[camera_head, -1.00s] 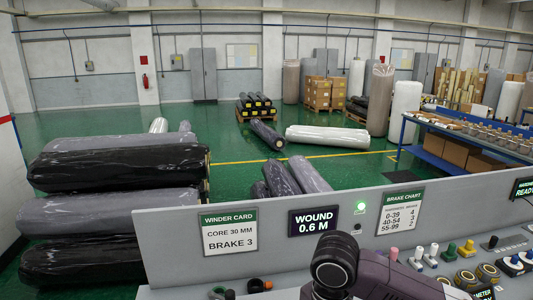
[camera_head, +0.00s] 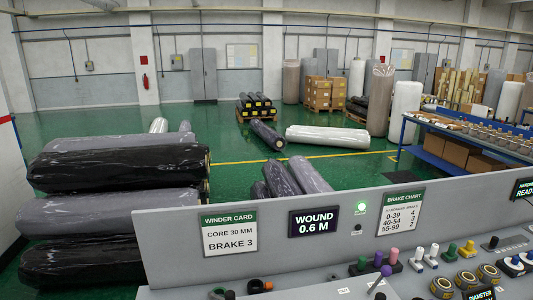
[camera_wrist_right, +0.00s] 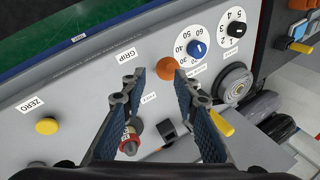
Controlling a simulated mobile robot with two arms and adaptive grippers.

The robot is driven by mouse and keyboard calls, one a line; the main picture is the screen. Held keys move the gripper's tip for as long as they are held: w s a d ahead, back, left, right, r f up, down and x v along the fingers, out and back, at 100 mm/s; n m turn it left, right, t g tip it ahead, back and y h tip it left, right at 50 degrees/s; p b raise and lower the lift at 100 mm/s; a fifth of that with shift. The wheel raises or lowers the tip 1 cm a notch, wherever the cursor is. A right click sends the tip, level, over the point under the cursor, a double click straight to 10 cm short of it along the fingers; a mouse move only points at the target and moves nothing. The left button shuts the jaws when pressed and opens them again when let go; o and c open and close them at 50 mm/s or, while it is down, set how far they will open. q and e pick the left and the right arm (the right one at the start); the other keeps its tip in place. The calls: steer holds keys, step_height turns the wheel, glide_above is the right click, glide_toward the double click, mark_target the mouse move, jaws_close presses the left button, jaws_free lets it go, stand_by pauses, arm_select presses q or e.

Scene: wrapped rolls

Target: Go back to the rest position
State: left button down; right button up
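My right gripper (camera_wrist_right: 158,82) shows only in the right wrist view. Its two blue-padded fingers are apart, and I see nothing held between them. It is over the grey control panel (camera_wrist_right: 85,82), with an orange knob (camera_wrist_right: 167,68) seen just beyond the fingertips. A yellow button (camera_wrist_right: 47,126) by the ZERO label lies to the left, and a blue dial (camera_wrist_right: 197,49) to the right. I cannot tell how far the fingers are above the panel. My left gripper is in no view. Neither gripper shows in the head view.
The console has a winder card (camera_head: 229,232), a WOUND 0.6 M display (camera_head: 313,222) and a brake chart (camera_head: 400,212). Its knobs and levers (camera_head: 420,255) stick up at the right. Black wrapped rolls (camera_head: 120,168) are stacked at the left. Green floor (camera_head: 230,135) lies open behind.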

steer(key=s+d+f+n+t+h, duration=0.1)
steer(key=s+d+f+n+h, duration=0.1)
steer(key=s+d+f, duration=0.5)
steer(key=s+d+n+t+h, duration=0.15)
steer(key=s+d, duration=0.35)
steer(key=d, duration=0.6)
step_height(320, 180, down, 33)
steer(key=s+n+g+b, duration=0.1)
steer(key=g+b, duration=0.1)
steer(key=b, duration=0.5)
steer(key=s+d+f+b, duration=0.1)
steer(key=s+f+b, duration=0.2)
steer(key=s+f, duration=0.6)
steer(key=s+d+f+g+b, duration=0.1)
steer(key=s+f+b, duration=0.3)
steer(key=s+f, duration=0.5)
step_height(320, 180, down, 6)
steer(key=shift+d+r+h, duration=0.1)
steer(key=shift+d+h, duration=0.35)
steer(key=shift+d, duration=0.15)
